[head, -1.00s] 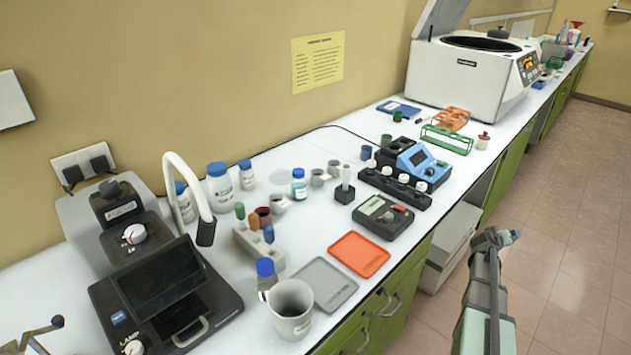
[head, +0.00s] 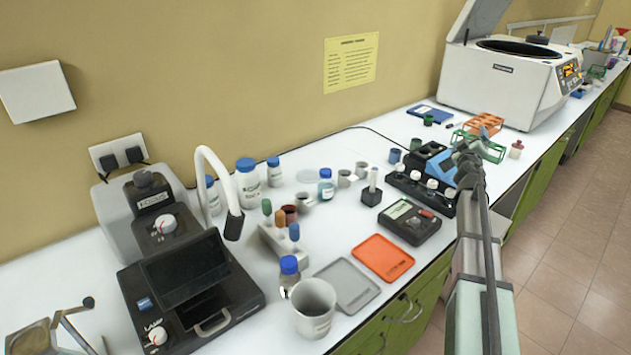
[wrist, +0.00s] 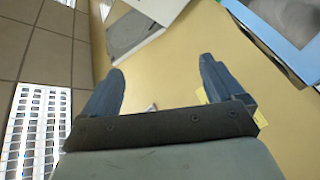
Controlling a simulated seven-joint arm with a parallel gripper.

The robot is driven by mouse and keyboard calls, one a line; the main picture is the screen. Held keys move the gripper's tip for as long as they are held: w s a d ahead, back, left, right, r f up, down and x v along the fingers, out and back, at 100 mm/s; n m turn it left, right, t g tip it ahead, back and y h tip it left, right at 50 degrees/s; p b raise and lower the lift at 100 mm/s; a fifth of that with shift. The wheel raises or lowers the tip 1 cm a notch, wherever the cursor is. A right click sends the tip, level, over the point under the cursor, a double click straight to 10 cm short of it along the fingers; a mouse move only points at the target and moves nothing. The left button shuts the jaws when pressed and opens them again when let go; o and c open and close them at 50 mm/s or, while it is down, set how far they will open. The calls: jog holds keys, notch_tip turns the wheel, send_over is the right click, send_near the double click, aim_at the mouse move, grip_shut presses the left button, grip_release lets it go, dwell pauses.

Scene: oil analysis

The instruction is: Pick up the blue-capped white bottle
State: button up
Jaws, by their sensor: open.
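Several blue-capped bottles stand upright on the white bench. A large blue-capped white bottle (head: 248,185) stands near the wall behind the lamp neck. A smaller blue-capped white bottle (head: 274,175) is just right of it. Another white bottle (head: 212,200) is partly hidden by the lamp neck. A bottle with bluish contents (head: 326,188) stands further right, and one more (head: 289,275) stands beside the grey mug. My gripper (wrist: 157,82) is open and empty in the wrist view, with no bottle between its fingers. In the head view my arm reaches up at the right, well away from the bottles.
A microscope-like instrument (head: 190,285) with a curved lamp neck stands at the left. A grey mug (head: 313,318), an orange tray (head: 383,258) and a grey tray (head: 347,286) lie along the front. A centrifuge (head: 500,80) stands at the back right.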

jog(key=s+a+r+t+y, duration=0.1)
jog(key=a+r+y, duration=0.2)
jog(key=a, duration=1.2)
jog(key=s+a+r+t+y, duration=0.1)
jog(key=s+a+r+y, duration=0.15)
jog(key=a, duration=1.25)
jog(key=s+a+g+y, duration=0.1)
jog(key=s+a+y, duration=0.1)
jog(key=s+a, duration=0.6)
jog(key=s+a+r+m+y, duration=0.1)
jog(key=s+a+y, duration=0.2)
jog(key=a, duration=1)
jog(key=s+a+g+y, duration=0.1)
jog(key=s+a+y, duration=0.1)
jog(key=s+a, duration=0.6)
jog(key=m+g+h, duration=0.2)
jog(key=m+h, duration=0.1)
send_near(246, 159)
jog(key=x, duration=0.5)
jog(key=shift+a+f, duration=0.15)
jog(key=shift+f, duration=0.25)
jog(key=shift+w+f+h, duration=0.1)
jog(key=shift+f+h, duration=0.05)
jog(key=shift+h, duration=0.2)
jog(key=shift+x, duration=2.4)
